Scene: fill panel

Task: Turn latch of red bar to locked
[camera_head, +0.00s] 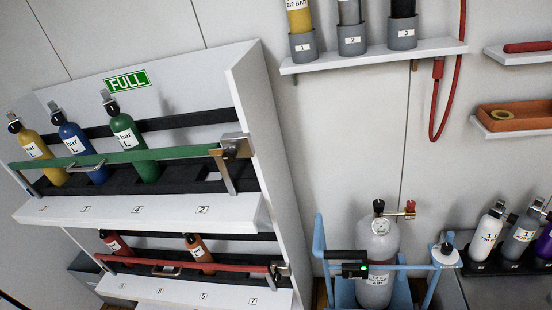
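The red bar (185,264) runs across the lower shelf of the white rack at the lower left, in front of two bottles. Its latch (279,270) is a small metal piece at the bar's right end, by the rack's side wall. It is too small to tell which way it is turned. A flat metal handle (166,270) sits on the bar's left half. Above it, a green bar (130,158) crosses the upper shelf, with a larger metal latch (235,147) at its right end. My gripper is not in view.
Yellow, blue and green bottles (133,142) stand behind the green bar. A grey cylinder (377,245) stands in a blue frame (325,250) right of the rack. A wall shelf (375,56) holds three numbered cups. More bottles (488,232) stand at the right.

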